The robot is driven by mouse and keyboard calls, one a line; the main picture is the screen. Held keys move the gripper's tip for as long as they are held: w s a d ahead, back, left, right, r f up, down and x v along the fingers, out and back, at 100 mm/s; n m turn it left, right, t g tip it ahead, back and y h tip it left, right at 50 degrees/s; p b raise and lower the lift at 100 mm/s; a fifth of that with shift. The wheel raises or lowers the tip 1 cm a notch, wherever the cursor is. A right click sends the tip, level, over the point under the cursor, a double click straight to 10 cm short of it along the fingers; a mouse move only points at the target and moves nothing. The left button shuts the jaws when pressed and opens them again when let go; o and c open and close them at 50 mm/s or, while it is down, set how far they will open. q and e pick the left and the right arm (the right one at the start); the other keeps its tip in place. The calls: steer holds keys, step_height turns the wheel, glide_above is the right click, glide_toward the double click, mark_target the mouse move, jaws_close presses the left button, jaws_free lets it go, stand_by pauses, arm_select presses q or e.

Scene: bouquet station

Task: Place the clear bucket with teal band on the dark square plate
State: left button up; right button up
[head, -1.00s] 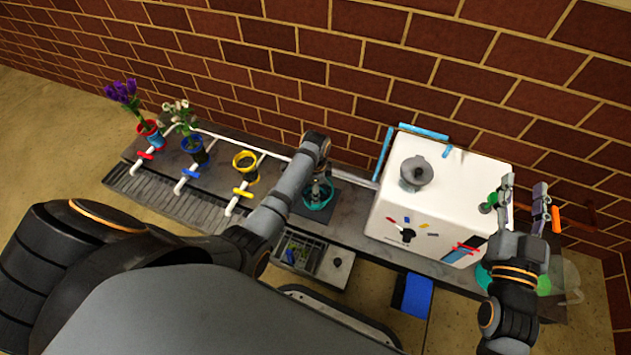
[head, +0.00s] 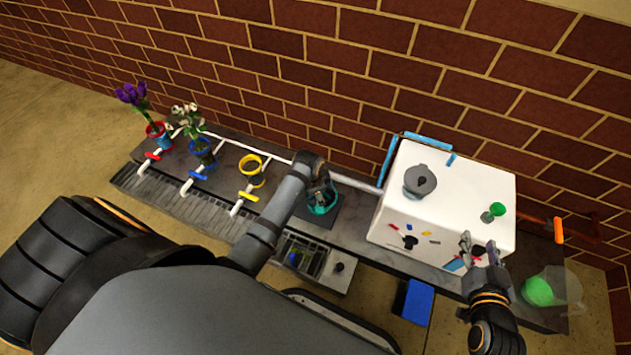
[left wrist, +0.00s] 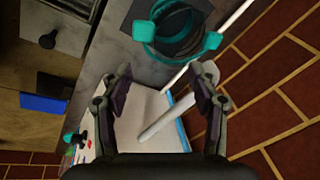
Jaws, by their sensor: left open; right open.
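The clear bucket with teal band (head: 323,207) stands on the dark square plate (head: 312,221), in the middle of the bench. In the left wrist view the bucket (left wrist: 176,52) appears upright over the plate (left wrist: 141,12), its teal handle toward the right. My left gripper (head: 320,183) is above and just behind the bucket in the head view, partly hidden by my arm. In the left wrist view its fingers (left wrist: 160,82) are spread and empty, apart from the bucket. My right gripper (head: 480,248) is open and empty in front of the white box.
The white box (head: 455,185) stands right of the plate, with a grey lidded item (head: 420,180) on top. Red, blue and yellow buckets (head: 251,170) stand left by the taps. A clear jug with green contents (head: 540,291) stands at the right end. A brick wall runs behind.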

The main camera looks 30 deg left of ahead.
arm_select(q)
steer(key=s+r+n+t, duration=0.3)
steer(key=r+n+t, duration=0.1)
steer(key=r, duration=0.5)
steer(key=s+d+r+n+t+h, duration=0.1)
steer(key=s+r+n+t, duration=0.3)
steer(key=r, duration=0.5)
steer(key=n+t, duration=0.1)
steer(key=t, duration=0.1)
steer(key=shift+r+n+t, duration=0.2)
steer(key=shift+n+t, duration=0.1)
steer(key=shift+t, duration=0.1)
steer(key=shift+p, duration=0.4)
